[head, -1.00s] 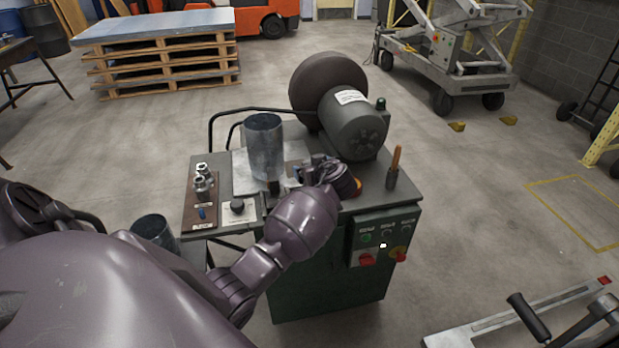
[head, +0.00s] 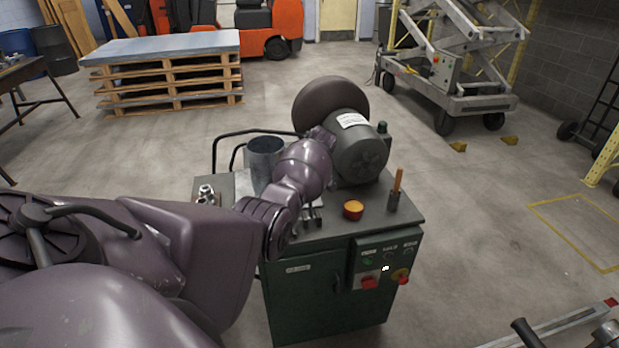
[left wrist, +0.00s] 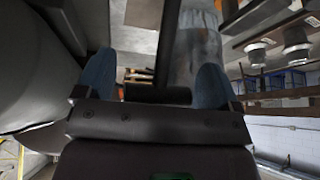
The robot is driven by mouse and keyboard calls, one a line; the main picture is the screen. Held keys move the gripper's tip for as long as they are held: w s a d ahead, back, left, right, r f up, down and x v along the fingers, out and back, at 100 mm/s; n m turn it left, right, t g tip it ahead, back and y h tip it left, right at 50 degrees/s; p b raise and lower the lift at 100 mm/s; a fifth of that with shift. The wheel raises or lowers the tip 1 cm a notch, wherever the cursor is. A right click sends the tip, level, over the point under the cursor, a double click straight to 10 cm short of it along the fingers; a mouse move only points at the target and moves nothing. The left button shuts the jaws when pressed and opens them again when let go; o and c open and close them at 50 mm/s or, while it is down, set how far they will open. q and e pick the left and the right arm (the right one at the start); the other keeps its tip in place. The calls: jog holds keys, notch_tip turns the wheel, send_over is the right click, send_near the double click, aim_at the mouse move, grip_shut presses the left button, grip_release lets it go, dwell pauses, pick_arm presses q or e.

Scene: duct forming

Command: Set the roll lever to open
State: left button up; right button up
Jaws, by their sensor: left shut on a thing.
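The roll lever (left wrist: 170,45) shows in the left wrist view as a dark rod ending in a short black crossbar. My left gripper (left wrist: 156,82) has its blue fingertips at the two ends of this crossbar and is shut on it. In the head view my left arm reaches over the green machine (head: 300,305) from the left. My forearm and wrist hide the lever and most of the gripper there. I cannot read the lever's setting.
A grey metal cylinder (head: 264,150) stands on the machine beside my arm. An orange-topped knob (head: 353,209) and a wooden-handled tool (head: 398,182) are at the right. A control panel (head: 383,262) is on the front.

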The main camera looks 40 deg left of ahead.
pick_arm(q)
jog(key=shift+w+a+f+b, duration=0.15)
jog(key=shift+a+f+b, duration=0.2)
jog(key=shift+a, duration=0.3)
pick_arm(e)
jog(key=shift+w+a, duration=0.1)
jog(key=shift+w, duration=0.4)
pick_arm(q)
jog(key=o, duration=1)
jog(key=shift+a, duration=0.1)
jog(key=shift+o, duration=0.2)
jog(key=shift+r, duration=0.15)
jog(key=shift+d+r, duration=0.3)
jog(key=p+v, duration=0.2)
jog(key=v, duration=0.7)
jog(key=shift+d+r, duration=0.25)
jog(key=shift+r, duration=0.05)
pick_arm(e)
jog(key=shift+r, duration=1.25)
jog(key=shift+f, duration=0.1)
